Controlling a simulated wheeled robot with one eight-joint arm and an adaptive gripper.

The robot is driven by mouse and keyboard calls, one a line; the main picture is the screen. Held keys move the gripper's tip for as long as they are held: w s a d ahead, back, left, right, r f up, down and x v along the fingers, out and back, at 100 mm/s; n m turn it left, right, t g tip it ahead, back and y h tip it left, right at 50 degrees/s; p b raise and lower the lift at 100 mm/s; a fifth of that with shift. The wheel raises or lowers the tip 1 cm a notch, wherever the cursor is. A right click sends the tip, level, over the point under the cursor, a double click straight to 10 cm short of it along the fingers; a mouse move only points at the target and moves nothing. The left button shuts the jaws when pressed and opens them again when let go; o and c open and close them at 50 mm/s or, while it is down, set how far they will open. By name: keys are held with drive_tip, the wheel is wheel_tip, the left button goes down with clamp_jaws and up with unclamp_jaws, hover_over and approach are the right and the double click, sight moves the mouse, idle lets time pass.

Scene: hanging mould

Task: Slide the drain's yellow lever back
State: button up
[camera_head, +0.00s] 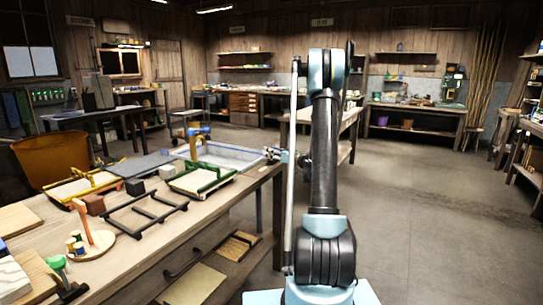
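A shallow grey-blue basin (238,149) stands at the far right end of the workbench. A yellow upright piece (193,150) rises at its left end, with a blue part beside it. I cannot tell whether this is the drain's lever. My arm stands upright in the middle of the view. A small dark and pale-blue end piece, which looks like my gripper (273,155), is at the basin's right end, partly hidden by my arm. It is too small to tell whether its fingers are open or touch anything.
The workbench (150,262) holds a green-sided frame (200,180), a yellow-handled frame (85,187), a black rack (146,212) and small blocks. An orange tub (50,160) stands behind it. Open floor (425,200) lies to the right.

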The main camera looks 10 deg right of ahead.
clamp_jaws()
drive_tip(key=shift+w+d, duration=0.65)
drive_tip(key=shift+w, duration=0.25)
drive_tip(key=shift+w+d, duration=0.65)
drive_tip(key=shift+w, duration=0.2)
drive_tip(key=shift+w+d, duration=0.65)
drive_tip(key=shift+w, duration=0.25)
drive_tip(key=shift+o, duration=1.9)
unclamp_jaws()
drive_tip(key=shift+w, duration=0.1)
drive_tip(key=shift+o, duration=0.2)
drive_tip(key=v, duration=1.2)
